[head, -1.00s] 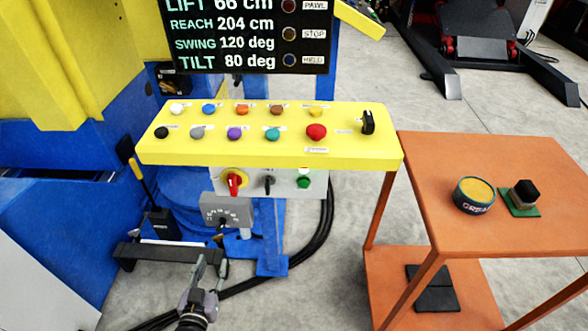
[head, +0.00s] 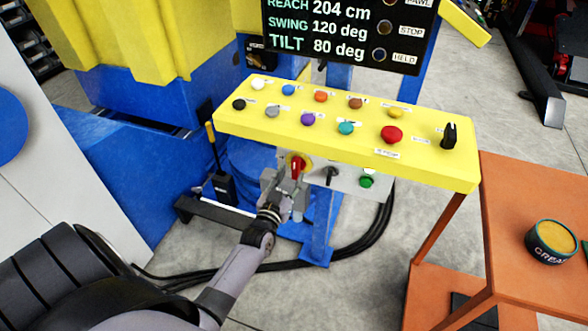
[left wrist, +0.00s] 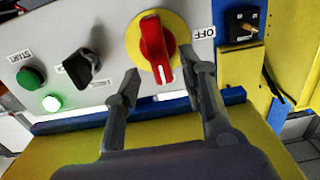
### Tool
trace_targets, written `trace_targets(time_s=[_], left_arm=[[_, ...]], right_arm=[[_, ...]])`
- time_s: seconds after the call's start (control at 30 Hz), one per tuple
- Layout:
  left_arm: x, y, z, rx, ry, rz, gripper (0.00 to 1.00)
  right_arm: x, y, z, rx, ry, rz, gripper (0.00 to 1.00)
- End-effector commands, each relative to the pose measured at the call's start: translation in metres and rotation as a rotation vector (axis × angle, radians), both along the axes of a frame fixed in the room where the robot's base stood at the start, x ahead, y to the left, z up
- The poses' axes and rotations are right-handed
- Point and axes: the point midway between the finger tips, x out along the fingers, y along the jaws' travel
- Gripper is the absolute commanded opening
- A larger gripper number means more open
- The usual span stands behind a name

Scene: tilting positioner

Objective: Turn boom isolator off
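The boom isolator is a red rotary handle (head: 296,168) on a round yellow plate, on the grey panel below the yellow console. In the left wrist view the red handle (left wrist: 157,48) stands nearly upright in the picture, slightly tilted. An OFF label (left wrist: 203,33) sits beside its yellow plate. My left gripper (head: 284,182) is just in front of the handle. In the left wrist view its fingers (left wrist: 161,72) are apart, on either side of the handle's near end, with nothing clearly gripped. Contact cannot be told. My right gripper is not in view.
A black switch (head: 331,175) and a green button (head: 366,181) sit beside the isolator. The yellow console (head: 440,172) with several buttons overhangs the panel. Black cables (head: 362,240) run below. An orange table (head: 510,215) with a grease tin (head: 551,242) stands right.

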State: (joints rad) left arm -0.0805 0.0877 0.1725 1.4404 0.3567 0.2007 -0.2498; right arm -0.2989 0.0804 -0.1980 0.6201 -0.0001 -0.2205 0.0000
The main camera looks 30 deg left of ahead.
Motion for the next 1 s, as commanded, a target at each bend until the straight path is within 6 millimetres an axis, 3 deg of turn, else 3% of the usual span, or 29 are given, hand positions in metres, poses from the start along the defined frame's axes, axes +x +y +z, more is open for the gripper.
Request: trace_targets(time_s=[0.23, 0.6, 1.0], left_arm=[[0.03, 0.007, 0.0, 0.0, -0.001, 0.0, 0.38], [0.035, 0.009, 0.0, 0.0, 0.001, 0.0, 0.38], [0.034, 0.009, 0.0, 0.0, 0.0, 0.0, 0.12]], right_arm=[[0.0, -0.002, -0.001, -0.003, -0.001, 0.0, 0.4], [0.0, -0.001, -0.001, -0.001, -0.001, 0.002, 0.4], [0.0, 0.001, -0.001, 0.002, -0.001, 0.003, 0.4]])
